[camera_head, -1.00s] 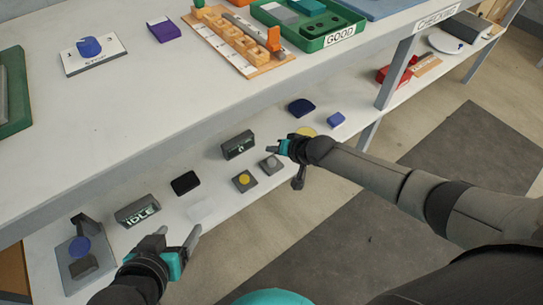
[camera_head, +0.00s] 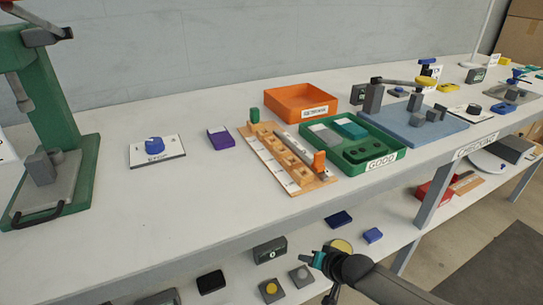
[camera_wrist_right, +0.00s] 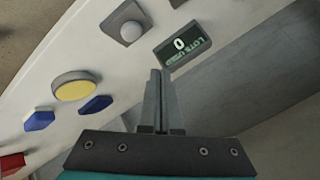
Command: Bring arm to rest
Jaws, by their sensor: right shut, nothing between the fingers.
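My right gripper (camera_head: 314,259) is at the lower middle of the head view, over the lower shelf, its arm coming in from the bottom right. In the right wrist view its two fingers (camera_wrist_right: 160,100) are together with nothing between them. Beyond the fingertips is a small dark display (camera_wrist_right: 178,44) that reads "0" and "LOTS USED". The display also shows in the head view (camera_head: 270,252), to the left of the gripper. A yellow disc (camera_wrist_right: 74,86) lies left of the fingers in the wrist view. My left gripper is out of the head view.
On the upper table are a green press (camera_head: 75,155), a blue knob on a white plate (camera_head: 170,158), a wooden rack (camera_head: 262,160), a green GOOD tray (camera_head: 399,154) and an orange bin (camera_head: 285,104). The lower shelf (camera_head: 235,285) holds several small pads and buttons. The table's front left is clear.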

